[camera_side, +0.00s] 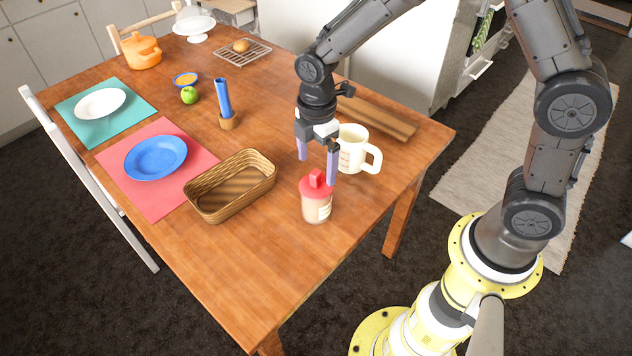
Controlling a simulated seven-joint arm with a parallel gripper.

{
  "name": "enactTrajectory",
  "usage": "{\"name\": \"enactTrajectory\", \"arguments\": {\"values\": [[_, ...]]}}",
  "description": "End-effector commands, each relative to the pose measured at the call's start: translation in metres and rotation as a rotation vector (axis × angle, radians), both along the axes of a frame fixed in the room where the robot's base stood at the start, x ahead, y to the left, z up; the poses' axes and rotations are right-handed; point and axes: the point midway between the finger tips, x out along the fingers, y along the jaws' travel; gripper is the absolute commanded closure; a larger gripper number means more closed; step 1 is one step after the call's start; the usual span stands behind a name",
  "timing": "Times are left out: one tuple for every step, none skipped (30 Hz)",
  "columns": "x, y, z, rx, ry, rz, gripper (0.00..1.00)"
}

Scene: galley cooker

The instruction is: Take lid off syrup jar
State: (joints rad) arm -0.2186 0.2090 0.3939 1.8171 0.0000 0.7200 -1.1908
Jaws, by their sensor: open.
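The syrup jar (317,209) stands upright near the front right of the wooden table. It is clear with pale contents and a label. Its red lid (315,187), with a raised red grip on top, sits on the jar. My gripper (317,166) is open and points down, with two purple fingers. The fingers are just above and behind the lid in the picture, one to each side of it. The right finger's tip appears close to the lid's right side; I cannot tell whether it touches.
A cream mug (352,150) stands close behind my gripper's right finger. A wicker basket (203,206) lies left of the jar. A blue cylinder (223,98) stands in a small holder. The table (255,290) is clear in front of the jar.

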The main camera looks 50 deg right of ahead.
Motion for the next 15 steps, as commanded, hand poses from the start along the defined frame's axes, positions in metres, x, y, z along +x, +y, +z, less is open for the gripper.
{"name": "enactTrajectory", "arguments": {"values": [[-0.001, 0.000, -0.007, -0.001, 0.005, 0.000, 0.00], [-0.001, 0.001, -0.012, -0.002, 0.007, 0.001, 0.00], [-0.001, 0.001, -0.018, -0.001, 0.006, 0.001, 0.00], [-0.001, 0.002, -0.023, -0.002, 0.006, 0.001, 0.00], [-0.001, 0.002, -0.027, -0.001, 0.006, 0.001, 0.00], [-0.001, 0.002, -0.032, -0.001, 0.006, 0.001, 0.00], [0.000, 0.002, -0.036, -0.001, 0.004, 0.001, 0.00], [0.000, 0.002, -0.039, -0.001, 0.004, 0.000, 0.00], [0.000, 0.002, -0.043, -0.001, 0.005, 0.000, 0.00], [0.000, 0.002, -0.045, -0.001, 0.004, 0.000, 0.00], [0.000, 0.002, -0.046, -0.001, 0.003, 0.000, 0.00], [0.000, 0.002, -0.047, -0.001, 0.002, 0.000, 0.00], [0.000, 0.002, -0.047, -0.001, 0.002, 0.000, 0.00], [0.000, 0.002, -0.047, -0.001, 0.002, 0.000, 0.00], [0.000, 0.002, -0.047, -0.001, 0.001, 0.000, 0.00]]}}
